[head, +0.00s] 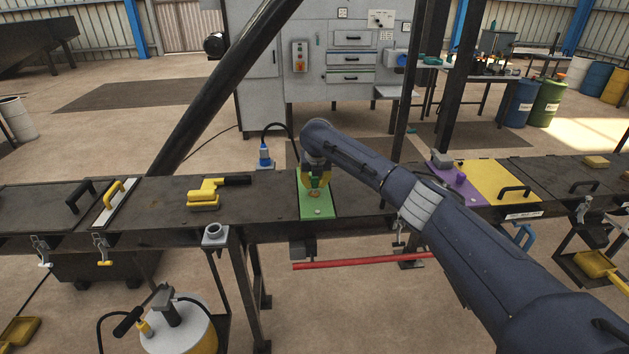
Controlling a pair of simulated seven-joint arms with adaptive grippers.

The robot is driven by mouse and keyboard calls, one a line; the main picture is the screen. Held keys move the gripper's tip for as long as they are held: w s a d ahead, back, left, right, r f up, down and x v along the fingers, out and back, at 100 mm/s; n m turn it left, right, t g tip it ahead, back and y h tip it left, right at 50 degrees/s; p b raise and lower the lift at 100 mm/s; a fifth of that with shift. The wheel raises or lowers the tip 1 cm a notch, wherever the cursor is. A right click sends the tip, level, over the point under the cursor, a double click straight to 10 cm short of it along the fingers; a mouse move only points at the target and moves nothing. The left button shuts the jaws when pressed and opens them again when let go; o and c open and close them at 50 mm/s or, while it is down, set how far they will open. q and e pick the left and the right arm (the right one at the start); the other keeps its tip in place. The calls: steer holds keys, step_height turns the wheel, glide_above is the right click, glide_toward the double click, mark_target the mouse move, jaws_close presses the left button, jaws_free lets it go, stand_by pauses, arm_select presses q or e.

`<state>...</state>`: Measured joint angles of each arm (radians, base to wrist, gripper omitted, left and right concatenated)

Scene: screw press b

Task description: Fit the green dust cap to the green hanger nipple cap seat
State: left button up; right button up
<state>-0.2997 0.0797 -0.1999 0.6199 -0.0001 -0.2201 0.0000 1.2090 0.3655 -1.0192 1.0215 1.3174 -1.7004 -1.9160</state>
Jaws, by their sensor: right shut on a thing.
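My right arm reaches in from the lower right, and its gripper (315,190) points down over the green plate (325,207) on the dark bench. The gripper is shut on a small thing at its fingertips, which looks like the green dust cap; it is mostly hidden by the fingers. The green hanger nipple cap seat cannot be made out clearly; the gripper covers much of the plate. A small pale knob (317,212) shows on the plate just in front of the fingers. Whether the cap touches anything is too small to tell. My left gripper is not in view.
A yellow block tool with a black handle (205,193) lies left of the plate. A blue plug (264,155) stands behind the bench. A purple plate (450,178) and a yellow plate (500,178) lie to the right. A slanting dark post (222,90) crosses the left side.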

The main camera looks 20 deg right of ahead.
steer(key=shift+f, duration=0.3)
steer(key=shift+f, duration=0.75)
steer(key=shift+f, duration=0.1)
steer(key=o, duration=0.9)
steer(key=shift+o, duration=0.2)
steer(key=shift+v, duration=1.55)
steer(key=v, duration=1.2)
